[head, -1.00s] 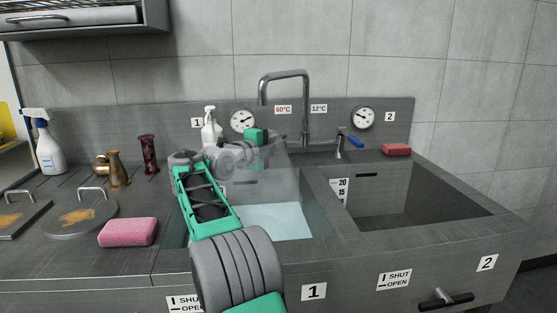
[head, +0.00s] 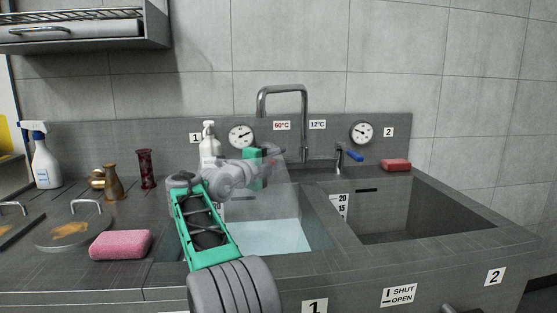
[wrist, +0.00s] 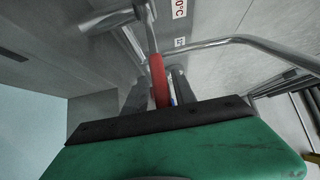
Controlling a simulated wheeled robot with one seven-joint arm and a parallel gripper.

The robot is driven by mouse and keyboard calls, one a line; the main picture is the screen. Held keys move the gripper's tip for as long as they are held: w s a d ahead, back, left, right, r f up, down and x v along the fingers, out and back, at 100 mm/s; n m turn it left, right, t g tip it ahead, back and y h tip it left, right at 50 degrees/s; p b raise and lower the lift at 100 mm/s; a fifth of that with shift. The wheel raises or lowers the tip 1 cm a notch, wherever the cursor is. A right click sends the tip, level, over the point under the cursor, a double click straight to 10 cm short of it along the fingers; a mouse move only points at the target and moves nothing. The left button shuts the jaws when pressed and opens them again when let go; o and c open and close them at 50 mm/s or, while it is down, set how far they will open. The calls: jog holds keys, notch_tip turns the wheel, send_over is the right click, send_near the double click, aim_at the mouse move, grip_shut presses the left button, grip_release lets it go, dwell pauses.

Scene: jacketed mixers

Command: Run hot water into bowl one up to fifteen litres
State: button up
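Bowl one (head: 318,238) is the left sink bowl, with pale blue water (head: 270,237) in its bottom. My gripper (head: 268,158) is over the back of this bowl, at the red hot-tap lever (wrist: 158,80). In the wrist view the lever lies between my two fingers (wrist: 158,92), with a narrow gap beside it, so they look open. The 60°C label (head: 281,125) is on the back panel. Bowl one's litre scale is mostly hidden by my arm.
Bowl two (head: 440,212) at right looks empty, with a litre scale (head: 341,206). The blue lever (head: 354,155) is right of the spout. A pink sponge (head: 120,245), soap bottle (head: 209,143) and spray bottle (head: 44,165) stand around. Two gauges hang on the back panel.

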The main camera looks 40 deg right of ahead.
jog(key=shift+o, duration=0.2)
jog(key=shift+r, duration=0.1)
jog(key=s+a, duration=0.1)
jog(key=a, duration=0.6)
jog(key=shift+s+a, duration=0.15)
jog(key=shift+a, duration=0.2)
dwell(0.6)
